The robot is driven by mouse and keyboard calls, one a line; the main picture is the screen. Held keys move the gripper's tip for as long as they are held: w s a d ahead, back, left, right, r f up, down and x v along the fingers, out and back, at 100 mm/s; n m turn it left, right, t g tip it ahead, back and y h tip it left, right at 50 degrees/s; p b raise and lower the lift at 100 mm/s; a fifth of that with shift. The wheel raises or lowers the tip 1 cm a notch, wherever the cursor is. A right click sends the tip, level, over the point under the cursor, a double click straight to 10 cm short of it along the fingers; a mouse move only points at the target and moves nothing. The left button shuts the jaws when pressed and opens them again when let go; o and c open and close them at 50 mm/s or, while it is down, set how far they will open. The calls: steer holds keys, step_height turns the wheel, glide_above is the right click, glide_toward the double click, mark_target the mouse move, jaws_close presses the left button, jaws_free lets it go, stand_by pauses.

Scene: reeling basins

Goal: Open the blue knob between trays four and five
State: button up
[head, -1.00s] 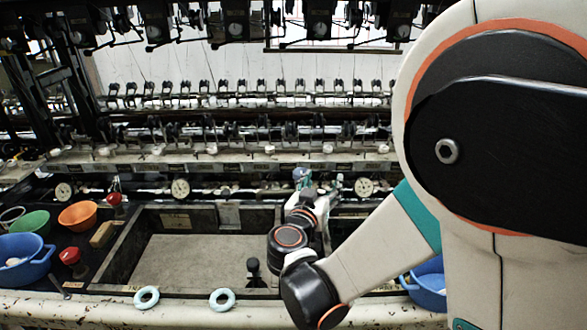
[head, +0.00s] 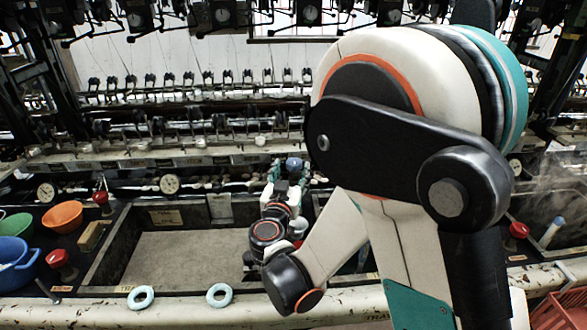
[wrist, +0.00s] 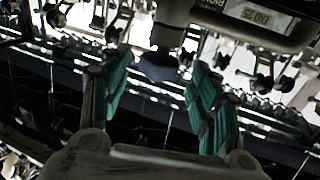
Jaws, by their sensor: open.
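The blue knob (head: 294,164) sits on the machine's front above the far edge of the basin, partly hidden by my gripper in the head view. In the wrist view the knob (wrist: 158,66) looks dark blue and lies between my two teal fingers. My gripper (head: 289,173) is open at the knob, one finger on each side. In the wrist view my gripper (wrist: 161,76) shows gaps between both fingers and the knob. I cannot tell whether the fingertips reach fully past it.
A wide basin (head: 105,255) lies below my arm. Two pale blue rings (head: 141,297) rest on its front ledge. Orange (head: 62,216), green and blue bowls stand at left, near a red knob (head: 57,258). Another red knob (head: 518,230) and an orange-red crate (head: 562,310) are at right.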

mark_target(293, 169)
steer(key=shift+b+x, duration=0.35)
steer(key=shift+x, duration=1.55)
steer(key=shift+c, duration=0.6)
steer(key=c, duration=1)
